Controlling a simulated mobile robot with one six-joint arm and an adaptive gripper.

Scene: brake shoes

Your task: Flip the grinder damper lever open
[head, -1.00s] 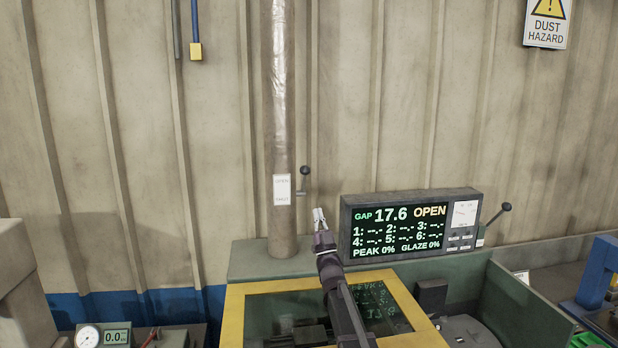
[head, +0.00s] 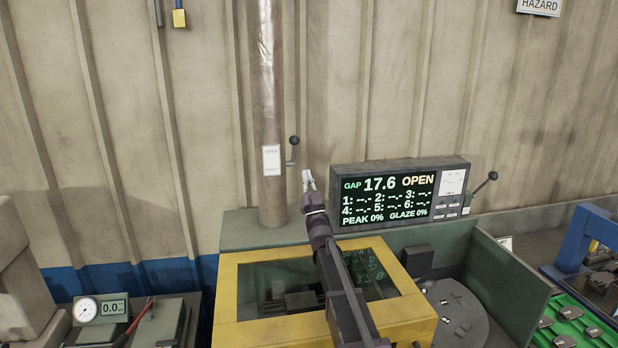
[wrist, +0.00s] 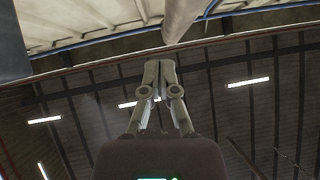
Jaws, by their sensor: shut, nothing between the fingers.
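The damper lever (head: 294,147) is a short dark rod with a round black knob on the right side of a vertical metal duct (head: 267,95). The knob points up. A white label (head: 271,160) with small, hardly legible text, seemingly OPEN at its top, is on the duct beside the lever. My gripper (head: 308,174) points up, just below and right of the lever, apart from it in the picture. In the wrist view my gripper's fingers (wrist: 157,66) are together with nothing between them. The lever cannot be made out in the wrist view; a pale pipe-like shape (wrist: 181,20) shows at the top.
A display box (head: 400,194) reading GAP 17.6 OPEN stands right of my gripper, with another black-knobbed lever (head: 485,184) at its right. A yellow-framed window cover (head: 228,300) lies below my arm. A dial gauge (head: 86,309) is at lower left. The wall behind is corrugated.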

